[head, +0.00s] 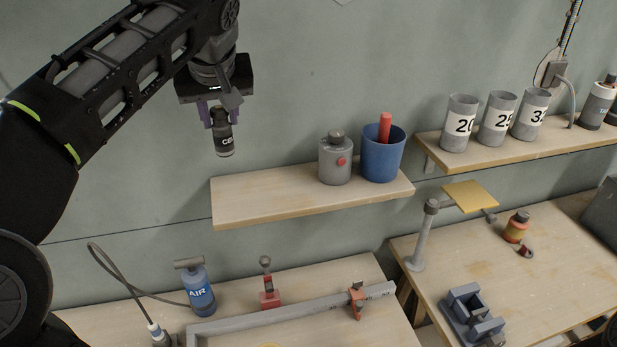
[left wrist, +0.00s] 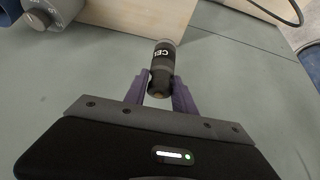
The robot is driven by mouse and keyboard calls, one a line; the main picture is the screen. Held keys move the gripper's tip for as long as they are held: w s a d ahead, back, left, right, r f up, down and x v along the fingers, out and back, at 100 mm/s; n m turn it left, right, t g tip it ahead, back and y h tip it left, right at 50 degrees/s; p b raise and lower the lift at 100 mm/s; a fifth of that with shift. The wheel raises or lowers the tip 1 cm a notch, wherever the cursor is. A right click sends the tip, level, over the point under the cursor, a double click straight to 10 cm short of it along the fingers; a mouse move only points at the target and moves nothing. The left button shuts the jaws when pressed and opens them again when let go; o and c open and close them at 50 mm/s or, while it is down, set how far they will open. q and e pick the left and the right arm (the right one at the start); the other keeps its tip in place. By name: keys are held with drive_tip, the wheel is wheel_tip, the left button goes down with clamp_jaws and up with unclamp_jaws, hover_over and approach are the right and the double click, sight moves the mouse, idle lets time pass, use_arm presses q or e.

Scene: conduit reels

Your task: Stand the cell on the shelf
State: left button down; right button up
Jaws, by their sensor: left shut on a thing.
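The cell (head: 224,139) is a small dark cylinder with "CEL" lettering showing. My left gripper (head: 217,112) is shut on it near its upper end and holds it nearly upright, slightly tilted, in the air. In the left wrist view the cell (left wrist: 162,62) sits between the purple fingers of my left gripper (left wrist: 160,84). The shelf (head: 290,199) is a pale wooden board on the wall, below and to the right of the cell. The left part of its top is bare. My right gripper is not in view.
A grey canister (head: 335,163) with a red button and a blue cup (head: 382,158) holding a red stick stand on the shelf's right part. Numbered grey cups (head: 459,125) stand on a higher right shelf. A blue air pump (head: 199,290) and red clamp tools stand on the bench below.

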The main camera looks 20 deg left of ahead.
sight(226, 156)
use_arm(q)
drive_tip(key=shift+s+d+r, duration=0.1)
drive_tip(key=shift+f, duration=3)
drive_tip(key=shift+f, duration=0.1)
wheel_tip(226, 156, down, 4)
drive_tip(key=shift+r, duration=0.1)
drive_tip(key=shift+f, duration=0.2)
drive_tip(key=c, duration=1)
unclamp_jaws()
drive_tip(key=shift+c, duration=0.2)
